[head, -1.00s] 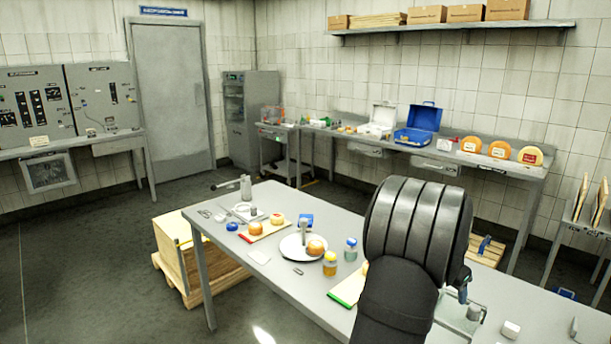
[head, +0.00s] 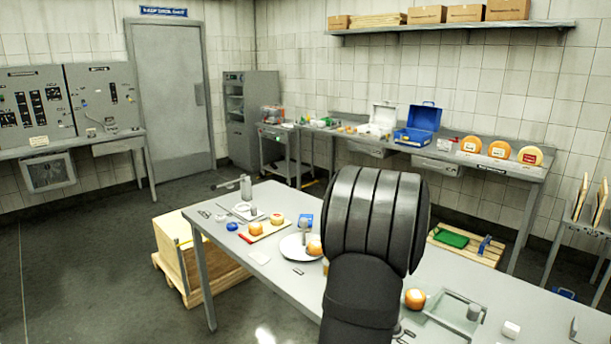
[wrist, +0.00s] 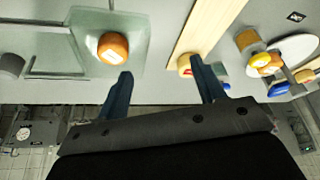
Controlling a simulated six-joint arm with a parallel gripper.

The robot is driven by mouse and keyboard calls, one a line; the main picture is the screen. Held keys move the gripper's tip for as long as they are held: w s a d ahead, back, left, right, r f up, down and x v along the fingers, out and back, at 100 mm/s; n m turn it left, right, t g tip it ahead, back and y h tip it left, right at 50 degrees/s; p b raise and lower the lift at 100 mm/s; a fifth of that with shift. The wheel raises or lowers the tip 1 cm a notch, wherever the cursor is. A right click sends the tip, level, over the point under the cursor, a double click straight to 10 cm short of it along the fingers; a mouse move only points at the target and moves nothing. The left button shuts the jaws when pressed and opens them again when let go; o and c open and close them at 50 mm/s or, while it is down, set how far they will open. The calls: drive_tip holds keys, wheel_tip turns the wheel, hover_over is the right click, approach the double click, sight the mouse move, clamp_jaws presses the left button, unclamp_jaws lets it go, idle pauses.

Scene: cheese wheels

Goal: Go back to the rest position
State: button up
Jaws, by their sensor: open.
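My gripper (wrist: 160,66) is open in the wrist view, with its two dark blue fingers spread and nothing held between them. It is hidden behind my dark arm in the head view. An orange cheese wheel (wrist: 113,47) rests on a glass-like tray (wrist: 137,32), left of the gap between the fingers. The same wheel (head: 414,298) shows right of my arm in the head view. A wooden board (wrist: 203,27) lies near the right finger, with a small yellow and red piece (wrist: 184,66) at its end.
A white block (head: 511,329) stands at the right. A back bench holds an open blue case (head: 420,124) and several wheels.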

drive_tip(key=w+a+f, duration=0.7)
drive_tip(key=a+f, duration=0.1)
drive_tip(key=shift+w+a, duration=0.25)
drive_tip(key=shift+w, duration=0.15)
drive_tip(key=shift+f, duration=0.6)
drive_tip(key=shift+c, duration=0.4)
